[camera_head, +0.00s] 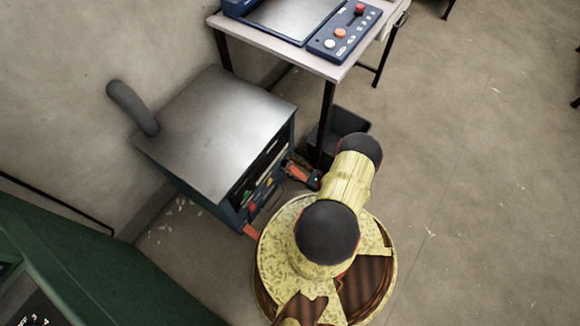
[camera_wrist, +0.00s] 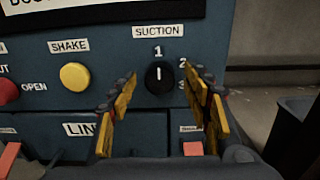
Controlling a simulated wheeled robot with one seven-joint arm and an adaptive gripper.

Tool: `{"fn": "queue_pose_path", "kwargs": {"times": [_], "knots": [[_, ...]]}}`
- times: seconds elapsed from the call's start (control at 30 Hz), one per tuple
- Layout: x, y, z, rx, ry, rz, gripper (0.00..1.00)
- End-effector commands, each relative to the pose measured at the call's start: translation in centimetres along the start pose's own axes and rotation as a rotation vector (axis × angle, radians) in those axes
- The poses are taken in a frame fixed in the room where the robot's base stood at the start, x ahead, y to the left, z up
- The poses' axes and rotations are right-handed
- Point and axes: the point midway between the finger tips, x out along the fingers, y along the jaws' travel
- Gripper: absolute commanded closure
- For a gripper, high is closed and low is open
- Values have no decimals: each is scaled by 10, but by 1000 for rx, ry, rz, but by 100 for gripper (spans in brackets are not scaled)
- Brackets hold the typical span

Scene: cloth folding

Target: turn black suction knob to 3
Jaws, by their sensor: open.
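The black suction knob (camera_wrist: 159,76) is on the blue front panel in the wrist view, under the "SUCTION" label. The numbers 1, 2 and 3 stand around it, with 1 above and 2 and 3 to its right. Its white pointer line stands upright, toward 1. My gripper (camera_wrist: 162,92) is open, with one yellow finger to the left and one to the right of the knob, apart from it. The right finger partly covers the 2 and 3. In the head view the knob is not discernible; my arm reaches the machine's front (camera_head: 262,180).
Left of the knob are a yellow shake button (camera_wrist: 74,76) and a red knob (camera_wrist: 8,91). A red handle (camera_wrist: 193,149) is below. In the head view a table (camera_head: 345,65) with a control box (camera_head: 345,33) stands behind, and a dark bin (camera_head: 345,122) is beside the machine.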

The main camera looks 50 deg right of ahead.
Motion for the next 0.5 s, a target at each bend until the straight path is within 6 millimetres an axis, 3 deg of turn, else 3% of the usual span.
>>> {"fn": "queue_pose_path", "kwargs": {"times": [0.33, 0.5], "knots": [[4, 0, 0, 0, 0, 0, 51], [3, 0, 0, 0, 0, 1, 61]]}}
